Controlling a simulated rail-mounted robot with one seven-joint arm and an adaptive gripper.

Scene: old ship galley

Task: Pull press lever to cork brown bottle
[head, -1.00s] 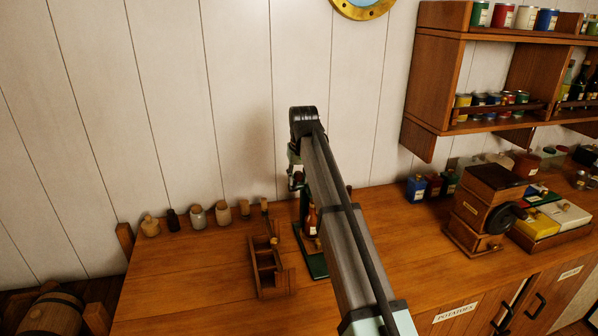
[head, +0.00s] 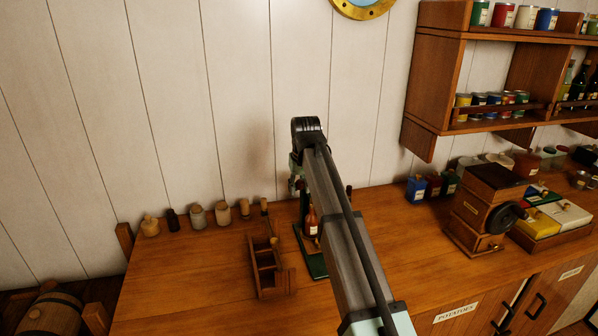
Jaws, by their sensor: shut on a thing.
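The brown bottle (head: 311,221) with a pale label stands upright on the green base (head: 317,266) of the press, on the wooden counter. My arm crosses in front of the press and hides much of its frame and lever. My gripper (head: 298,184) shows only in part, left of my arm's end and above the bottle. It is shut on the press lever, but the fingertips and the grip itself are mostly hidden. I cannot see the bottle's mouth or a cork clearly.
A wooden caddy (head: 268,270) stands just left of the press. Several small jars and corks line the wall at the left. A wooden grinder (head: 483,210) and coloured tins stand at the right, under a wall shelf (head: 437,88). The counter's left front is clear.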

